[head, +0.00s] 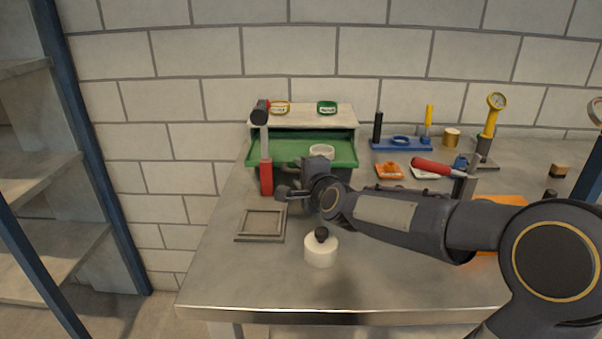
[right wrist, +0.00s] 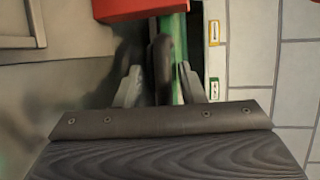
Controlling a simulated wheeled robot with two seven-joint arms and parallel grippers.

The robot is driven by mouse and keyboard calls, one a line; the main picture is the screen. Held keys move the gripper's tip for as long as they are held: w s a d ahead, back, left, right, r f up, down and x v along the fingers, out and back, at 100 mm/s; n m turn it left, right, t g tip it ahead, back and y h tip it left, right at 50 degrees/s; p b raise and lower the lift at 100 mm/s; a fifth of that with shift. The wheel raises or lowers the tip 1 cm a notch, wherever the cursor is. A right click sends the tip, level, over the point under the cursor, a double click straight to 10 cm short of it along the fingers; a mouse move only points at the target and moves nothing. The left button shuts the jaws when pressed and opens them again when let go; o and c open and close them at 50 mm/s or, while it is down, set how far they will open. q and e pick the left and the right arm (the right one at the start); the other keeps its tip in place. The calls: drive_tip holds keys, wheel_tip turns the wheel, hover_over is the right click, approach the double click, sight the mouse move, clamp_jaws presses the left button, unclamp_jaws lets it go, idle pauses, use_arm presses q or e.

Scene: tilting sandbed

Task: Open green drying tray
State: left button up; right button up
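The green drying tray (head: 290,148) sits in a pale cabinet (head: 345,116) at the back left of the table. Its green surface shows in front of the cabinet, with a white round dish (head: 321,151) at its right part. My right gripper (head: 284,191) is at the tray's front, low and beside the red hammer handle. In the right wrist view its two grey fingers (right wrist: 160,88) stand apart on either side of a dark handle (right wrist: 164,62), with a green strip (right wrist: 182,60) just behind. Gaps show beside the handle; firm contact is not visible. My left gripper is not in view.
A red-handled hammer (head: 266,178) stands upright close to my right gripper, left of it. A grey square frame (head: 240,238) and a white pot with a black knob (head: 320,252) are nearer the front. A blue tool rack (head: 402,144) stands at the back.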

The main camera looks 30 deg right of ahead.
drive_tip(key=shift+r, duration=0.1)
wheel_tip(320, 180, up, 4)
drive_tip(key=p, duration=0.3)
drive_tip(key=shift+s+a+r, duration=0.1)
drive_tip(key=shift+s+r, duration=0.05)
drive_tip(key=shift+r, duration=0.1)
drive_tip(key=o, duration=1)
drive_tip(key=r+p, duration=0.1)
drive_tip(key=s+a+r+p, duration=0.1)
drive_tip(key=r+p, duration=0.1)
drive_tip(key=s+r+p, duration=0.1)
drive_tip(key=r+p, duration=0.1)
drive_tip(key=shift+s+a+r, duration=0.1)
drive_tip(key=shift+s+a, duration=0.15)
drive_tip(key=shift+a, duration=0.15)
drive_tip(key=shift+s+a+r+p, duration=0.25)
drive_tip(key=shift+s+a+r, duration=0.1)
drive_tip(key=shift+s, duration=0.25)
drive_tip(key=shift+s+a+r+p, duration=0.25)
drive_tip(key=shift+s+a+r, duration=0.05)
drive_tip(key=shift+s, duration=0.3)
drive_tip(key=c, duration=1)
drive_tip(key=s+a+r+p, duration=0.2)
drive_tip(key=s+a+p, duration=0.1)
drive_tip(key=s, duration=0.3)
drive_tip(key=shift+s+a, duration=0.4)
drive_tip(key=shift+a, duration=0.15)
